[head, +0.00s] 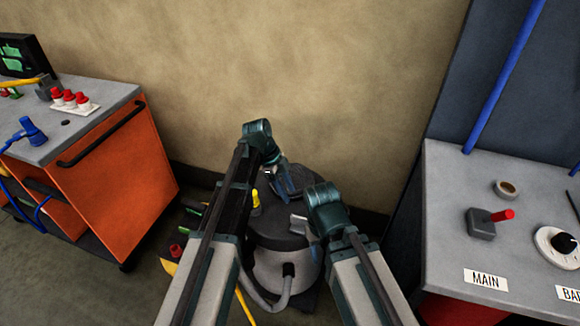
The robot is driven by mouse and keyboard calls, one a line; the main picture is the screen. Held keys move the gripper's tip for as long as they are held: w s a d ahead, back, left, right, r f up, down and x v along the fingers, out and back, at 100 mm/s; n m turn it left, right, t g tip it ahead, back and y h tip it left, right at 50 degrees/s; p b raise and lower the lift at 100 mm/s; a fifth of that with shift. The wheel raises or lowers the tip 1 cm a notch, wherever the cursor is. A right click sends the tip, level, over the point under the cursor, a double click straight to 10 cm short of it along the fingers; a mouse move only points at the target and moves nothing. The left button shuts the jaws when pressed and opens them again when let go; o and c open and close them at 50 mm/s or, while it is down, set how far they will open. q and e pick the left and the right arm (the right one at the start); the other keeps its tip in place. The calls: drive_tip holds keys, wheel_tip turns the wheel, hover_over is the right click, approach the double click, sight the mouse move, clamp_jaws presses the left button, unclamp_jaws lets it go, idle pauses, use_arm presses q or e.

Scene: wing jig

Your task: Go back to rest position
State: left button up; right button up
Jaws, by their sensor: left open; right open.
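My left gripper (287,186) hangs from its teal wrist near the middle of the head view, pointing down in front of a dark, round-topped canister. My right gripper (303,228) is lower and slightly to the right, over the front of the same canister. Both are open, and I see nothing held in either. The two arms reach forward close together from the bottom edge. The fingertips are small and partly lost against the dark canister, so I cannot tell their distance from it.
The grey canister (268,265) with a hose stands on the floor by the wall. An orange cart (112,180) with a grey top is at left. A grey bench (455,215) with a red-handled lever (490,222) and a dial (560,243) is at right.

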use_arm(q)
drive_tip(key=s+r+n+y+p, duration=0.2)
drive_tip(key=s+n, duration=0.6)
drive_tip(key=s, duration=0.2)
drive_tip(key=s+r+n+t+y+p, duration=0.1)
drive_tip(key=s+n+y+p, duration=0.2)
drive_tip(key=s+n, duration=0.6)
drive_tip(key=shift+s+a+r, duration=0.4)
drive_tip(key=shift+s, duration=0.4)
drive_tip(key=shift+o, duration=0.3)
